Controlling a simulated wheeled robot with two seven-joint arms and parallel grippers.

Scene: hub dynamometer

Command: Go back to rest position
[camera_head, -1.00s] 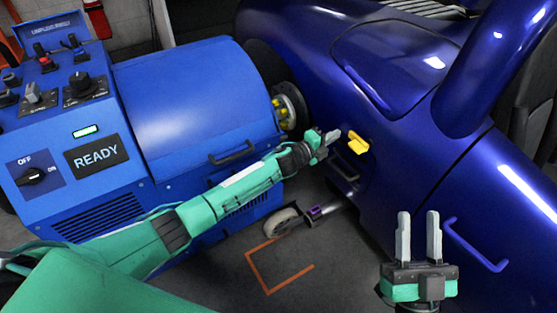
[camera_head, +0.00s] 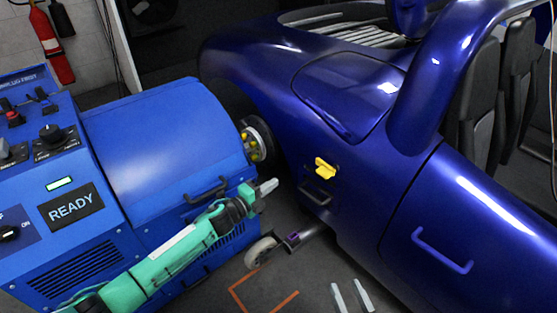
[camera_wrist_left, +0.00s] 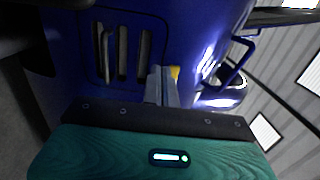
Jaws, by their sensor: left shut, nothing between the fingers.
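My left gripper (camera_head: 266,186) is shut and empty. It hangs in front of the blue dynamometer cabinet, apart from the yellow handle-like part (camera_head: 325,168) on the car's side. In the left wrist view its fingers (camera_wrist_left: 162,86) are together, with a bit of yellow (camera_wrist_left: 174,73) showing behind them. My right gripper (camera_head: 351,297) is at the bottom edge of the head view. Its two fingers stand apart with floor visible between them; its body is out of frame.
The blue cabinet (camera_head: 165,140) with a READY sign stands at left, close to my left arm. The blue car (camera_head: 375,165) fills the right, with a door handle (camera_head: 442,251). A caster wheel (camera_head: 262,252) and orange floor marking (camera_head: 262,298) lie below. A fire extinguisher (camera_head: 51,45) hangs behind.

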